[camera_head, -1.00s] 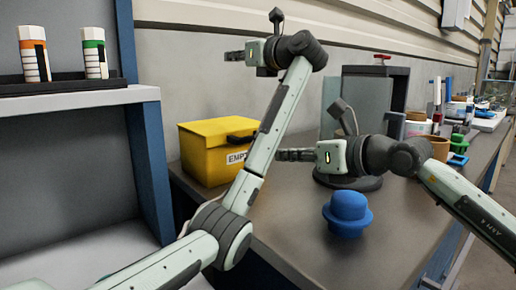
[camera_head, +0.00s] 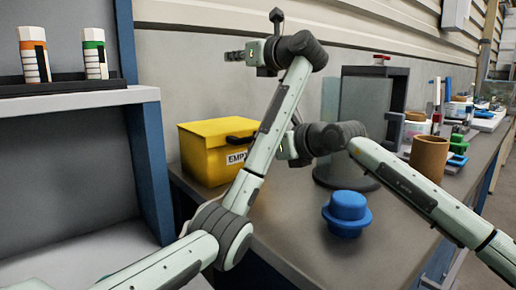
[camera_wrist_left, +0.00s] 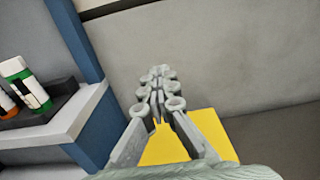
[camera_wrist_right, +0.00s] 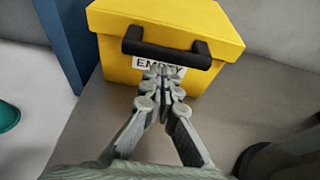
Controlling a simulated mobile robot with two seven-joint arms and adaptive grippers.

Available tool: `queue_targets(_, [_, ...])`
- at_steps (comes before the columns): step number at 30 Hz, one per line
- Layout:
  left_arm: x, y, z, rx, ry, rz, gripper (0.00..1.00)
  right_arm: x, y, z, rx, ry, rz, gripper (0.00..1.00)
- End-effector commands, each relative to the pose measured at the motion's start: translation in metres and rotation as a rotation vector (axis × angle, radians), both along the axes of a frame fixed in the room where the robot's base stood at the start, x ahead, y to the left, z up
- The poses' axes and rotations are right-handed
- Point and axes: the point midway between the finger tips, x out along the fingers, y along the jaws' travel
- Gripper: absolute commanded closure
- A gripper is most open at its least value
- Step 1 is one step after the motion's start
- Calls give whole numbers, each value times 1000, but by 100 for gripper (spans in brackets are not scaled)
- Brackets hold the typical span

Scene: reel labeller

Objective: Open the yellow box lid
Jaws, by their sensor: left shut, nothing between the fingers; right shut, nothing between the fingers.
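The yellow box (camera_head: 208,160) stands at the back left of the bench, its lid (camera_head: 215,127) down. A black handle (camera_head: 241,138) and a white label are on its front, and both show in the right wrist view, the handle (camera_wrist_right: 166,52) large. My left gripper (camera_head: 233,56) is shut and empty, high above the box. The left wrist view shows its fingers (camera_wrist_left: 160,75) over the yellow top. My right gripper (camera_wrist_right: 161,73) is shut and empty, its tips just in front of the label, below the handle. Contact is unclear. In the head view my left arm hides its fingers.
A blue knobbed piece (camera_head: 346,213) sits on the bench (camera_head: 310,250). A brown cylinder (camera_head: 429,157) and a grey framed stand (camera_head: 364,110) are farther right. A shelf (camera_head: 70,105) with bottles is at left. My left forearm crosses in front of the box.

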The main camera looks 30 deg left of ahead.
Motion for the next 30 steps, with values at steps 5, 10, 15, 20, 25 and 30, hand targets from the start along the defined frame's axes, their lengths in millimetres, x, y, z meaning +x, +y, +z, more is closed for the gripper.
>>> queue_targets(5, [0,0,0,0,0,0,100,0,0,4,0,1,1,100])
queue_targets(10, [0,0,0,0,1,0,100,0,0,4,1,2,0,100])
queue_targets(15, [0,0,0,0,1,0,100,0,-1,15,1,0,0,100])
queue_targets(20, [0,0,0,0,0,0,100,-1,-1,18,0,3,-1,100])
queue_targets(25, [0,0,0,0,0,0,97,-1,-1,18,0,2,-1,100])
queue_targets(30, [0,0,0,0,0,0,76,-1,-1,19,1,2,-1,100])
